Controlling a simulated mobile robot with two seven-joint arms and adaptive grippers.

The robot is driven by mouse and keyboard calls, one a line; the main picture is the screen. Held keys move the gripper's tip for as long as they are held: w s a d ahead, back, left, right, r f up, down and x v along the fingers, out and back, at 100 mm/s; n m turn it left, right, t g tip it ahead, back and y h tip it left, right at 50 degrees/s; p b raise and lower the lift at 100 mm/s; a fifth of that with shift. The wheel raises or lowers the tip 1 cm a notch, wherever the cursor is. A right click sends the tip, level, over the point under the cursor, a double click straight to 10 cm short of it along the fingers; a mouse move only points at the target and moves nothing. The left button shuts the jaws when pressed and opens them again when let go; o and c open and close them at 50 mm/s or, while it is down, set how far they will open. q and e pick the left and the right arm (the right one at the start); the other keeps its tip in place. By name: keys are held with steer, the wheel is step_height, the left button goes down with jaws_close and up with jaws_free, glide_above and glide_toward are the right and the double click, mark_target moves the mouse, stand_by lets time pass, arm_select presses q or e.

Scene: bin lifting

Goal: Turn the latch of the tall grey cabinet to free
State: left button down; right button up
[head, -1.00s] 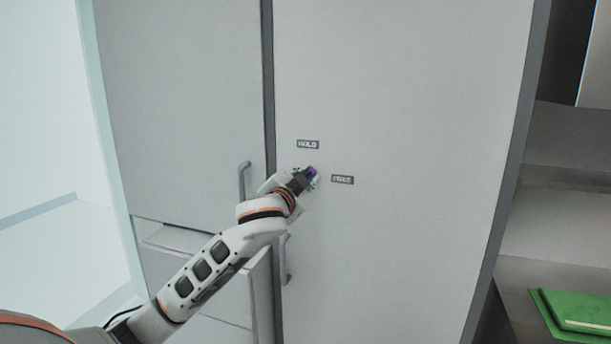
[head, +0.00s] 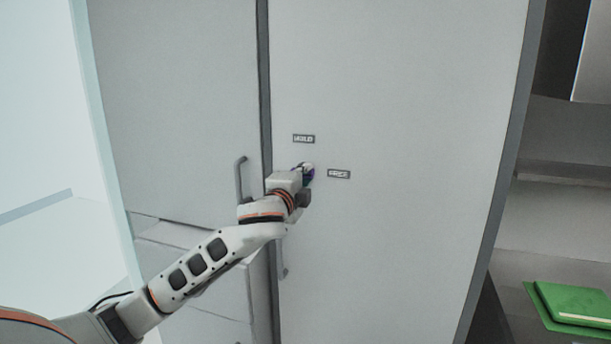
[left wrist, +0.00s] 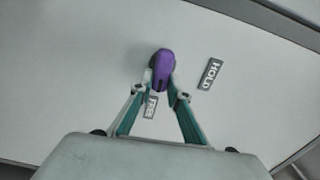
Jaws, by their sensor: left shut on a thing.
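The tall grey cabinet (head: 400,120) fills the middle of the head view. Its purple latch (left wrist: 161,67) shows in the left wrist view, with its lower end towards the FREE label (left wrist: 151,106); the HOLD label (left wrist: 210,73) is to its right. In the head view the HOLD label (head: 303,139) is above the latch and the FREE label (head: 339,174) is to its right. My left gripper (head: 307,172) is shut on the latch, one finger on each side (left wrist: 162,92). It largely hides the latch in the head view. My right gripper is out of view.
A cabinet section with a vertical handle (head: 240,180) stands on the left, close to my left arm. A green object (head: 575,305) lies on a dark surface at the lower right. The cabinet door right of the labels is clear.

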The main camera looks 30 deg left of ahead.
arm_select(q)
steer(key=shift+f+m, duration=0.1)
steer(key=shift+m, duration=0.2)
stand_by(0.4)
steer(key=c, duration=1.9)
jaws_free()
steer(key=v, duration=1.2)
